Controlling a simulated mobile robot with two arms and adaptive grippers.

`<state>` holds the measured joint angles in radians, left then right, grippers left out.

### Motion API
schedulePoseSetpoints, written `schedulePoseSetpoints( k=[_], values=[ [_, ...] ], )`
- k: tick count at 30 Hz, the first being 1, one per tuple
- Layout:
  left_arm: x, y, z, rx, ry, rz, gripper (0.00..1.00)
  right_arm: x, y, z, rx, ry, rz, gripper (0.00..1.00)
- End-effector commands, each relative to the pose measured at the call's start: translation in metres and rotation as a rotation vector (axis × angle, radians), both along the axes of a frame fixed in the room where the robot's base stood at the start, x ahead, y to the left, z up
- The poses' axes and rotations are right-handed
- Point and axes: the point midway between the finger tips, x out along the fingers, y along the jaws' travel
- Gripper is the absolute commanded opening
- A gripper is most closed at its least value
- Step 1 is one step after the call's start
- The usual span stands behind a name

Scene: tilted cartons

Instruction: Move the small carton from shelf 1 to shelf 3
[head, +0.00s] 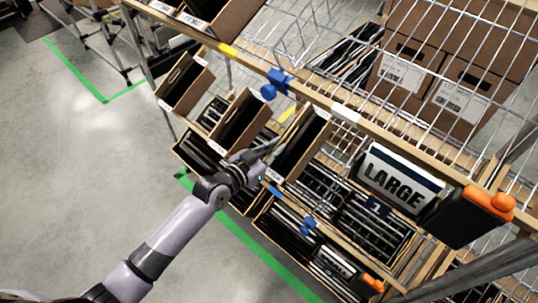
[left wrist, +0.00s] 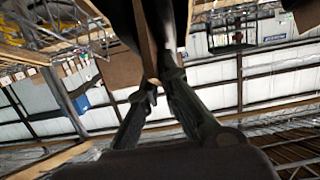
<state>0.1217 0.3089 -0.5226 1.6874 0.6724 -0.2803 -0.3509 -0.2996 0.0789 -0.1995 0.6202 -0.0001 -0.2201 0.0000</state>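Small open brown cartons stand tilted in a row on the rack. One (head: 185,84) is at the left, one (head: 241,120) in the middle and one (head: 303,145) at the right. My left gripper (head: 268,150) is at the left side of the right-hand carton. In the left wrist view its two fingers (left wrist: 157,88) are close together around the edge of a brown carton wall (left wrist: 146,40), with dark surfaces on both sides. The fingertips are partly hidden in the head view. My right gripper is not in view. I cannot tell the shelf numbers.
A wooden-edged wire shelf (head: 345,115) crosses above the cartons, with blue clamps on its beam. Large cartons (head: 400,72) stand on the upper right. A LARGE sign (head: 398,180) and an orange-topped black device (head: 470,213) are at the right. Open floor lies left.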

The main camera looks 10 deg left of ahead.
Motion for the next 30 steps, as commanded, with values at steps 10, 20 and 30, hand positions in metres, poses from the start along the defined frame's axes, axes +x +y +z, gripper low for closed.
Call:
schedulePoseSetpoints(
  k=[10,20,30],
  values=[
    [0.021,-0.015,-0.015,-0.005,-0.007,0.001,0.0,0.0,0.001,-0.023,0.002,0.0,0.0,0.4],
    [0.028,-0.021,-0.031,-0.006,-0.007,0.0,0.0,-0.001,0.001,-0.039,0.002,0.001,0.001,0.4],
    [0.029,-0.022,-0.032,-0.006,-0.007,0.0,0.0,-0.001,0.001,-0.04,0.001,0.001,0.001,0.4]
  ],
)
